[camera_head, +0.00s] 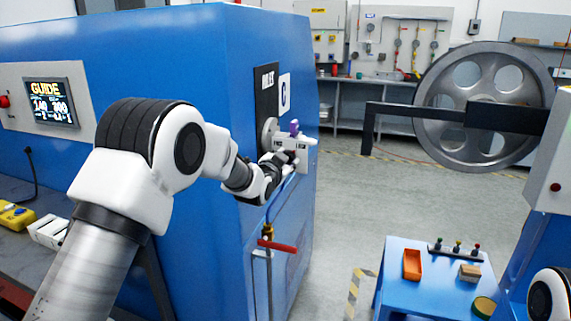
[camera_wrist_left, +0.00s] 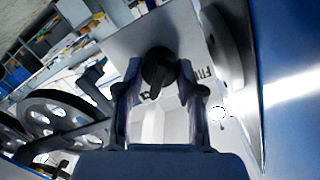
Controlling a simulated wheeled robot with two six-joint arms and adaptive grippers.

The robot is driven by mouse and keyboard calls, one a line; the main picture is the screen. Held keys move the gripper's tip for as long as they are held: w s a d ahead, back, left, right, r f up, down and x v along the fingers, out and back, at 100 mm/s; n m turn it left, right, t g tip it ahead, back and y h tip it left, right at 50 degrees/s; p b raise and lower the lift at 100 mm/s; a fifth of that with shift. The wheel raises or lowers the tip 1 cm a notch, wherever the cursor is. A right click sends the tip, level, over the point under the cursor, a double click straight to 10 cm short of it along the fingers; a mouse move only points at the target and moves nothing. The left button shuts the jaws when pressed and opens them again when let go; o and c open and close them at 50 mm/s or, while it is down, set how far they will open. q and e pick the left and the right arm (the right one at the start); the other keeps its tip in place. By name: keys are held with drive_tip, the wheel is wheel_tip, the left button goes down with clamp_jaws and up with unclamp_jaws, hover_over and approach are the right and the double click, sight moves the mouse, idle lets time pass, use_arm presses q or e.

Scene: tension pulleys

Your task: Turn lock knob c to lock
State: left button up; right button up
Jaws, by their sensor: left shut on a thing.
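Lock knob c is a black knob with a short pointer; it shows in the left wrist view (camera_wrist_left: 157,67), in front of a grey plate (camera_wrist_left: 125,42). My left gripper (camera_head: 288,158) is at the light grey block (camera_head: 307,142) on the side of the blue machine, below the sign with the letter C (camera_head: 285,93). In the left wrist view its two fingers stand on either side of the knob and are shut on it. In the head view the knob is mostly hidden by the gripper. My right gripper is out of view.
The blue machine (camera_head: 160,50) fills the left. A red-handled valve (camera_head: 278,246) sits below my left gripper. A black bar (camera_head: 450,113) and a large spoked wheel (camera_head: 475,100) are to the right. A blue table (camera_head: 405,295) with small items stands lower right. Open floor lies between.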

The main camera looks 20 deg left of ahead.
use_arm(q)
drive_tip(key=shift+m, duration=0.4)
drive_tip(key=o, duration=1.1)
drive_tip(key=shift+o, duration=0.2)
drive_tip(key=s+r, duration=0.1)
drive_tip(key=s, duration=1.1)
drive_tip(key=shift+a+r, duration=0.15)
